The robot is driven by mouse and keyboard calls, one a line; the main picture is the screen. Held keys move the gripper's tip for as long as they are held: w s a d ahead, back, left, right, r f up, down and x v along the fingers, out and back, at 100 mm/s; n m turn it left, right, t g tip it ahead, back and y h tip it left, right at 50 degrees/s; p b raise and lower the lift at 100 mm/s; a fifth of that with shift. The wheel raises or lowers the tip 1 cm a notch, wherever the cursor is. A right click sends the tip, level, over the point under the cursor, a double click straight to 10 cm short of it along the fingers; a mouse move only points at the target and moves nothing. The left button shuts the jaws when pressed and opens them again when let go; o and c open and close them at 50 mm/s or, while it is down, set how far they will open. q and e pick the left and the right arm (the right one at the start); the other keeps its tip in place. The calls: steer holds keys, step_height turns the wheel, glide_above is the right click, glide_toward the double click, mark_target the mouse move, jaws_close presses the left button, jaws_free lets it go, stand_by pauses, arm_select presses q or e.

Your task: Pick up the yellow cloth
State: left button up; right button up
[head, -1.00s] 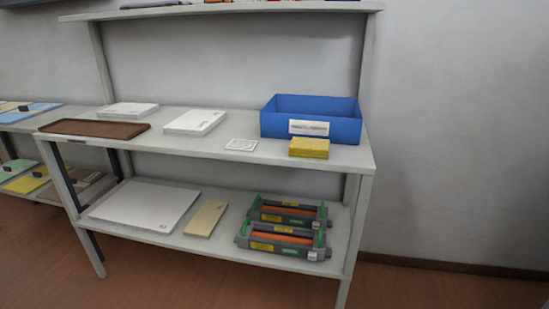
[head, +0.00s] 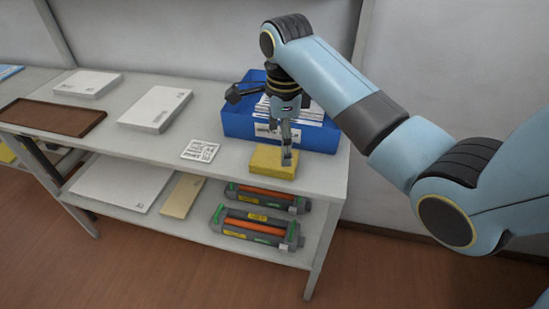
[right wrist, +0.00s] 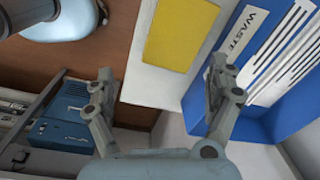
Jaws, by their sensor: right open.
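The yellow cloth (head: 272,162) is a folded block lying near the front edge of the shelf top, in front of the blue bin. It also shows in the right wrist view (right wrist: 180,33), flat on the pale surface. My right gripper (head: 287,158) is above the cloth in the head view, pointing down, its fingers overlapping the cloth's right part. In the right wrist view its two fingers (right wrist: 163,80) are spread apart with nothing between them, and the cloth lies beyond the tips. I cannot tell the exact height above the cloth. My left gripper is not in view.
The blue bin (head: 239,126), labelled WASTE in the wrist view, stands right behind the cloth and holds white slotted items. A white card (head: 201,150), white boxes (head: 155,108) and a brown tray (head: 50,117) lie to the left. Toner cartridges (head: 253,227) sit on the lower shelf.

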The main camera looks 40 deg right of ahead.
mark_target(275, 158)
steer(key=w+f+m, duration=0.1)
steer(key=f, duration=0.1)
steer(key=w+f+m, duration=0.1)
steer(key=f, duration=0.2)
steer(key=w+f+m+b, duration=0.1)
steer(key=f+m, duration=0.1)
steer(key=f, duration=0.1)
steer(key=shift+w+d+f+g, duration=0.1)
steer(key=shift+w+f+g, duration=0.05)
steer(key=shift+f+g, duration=0.15)
steer(key=shift+r, duration=0.1)
steer(key=c, duration=0.7)
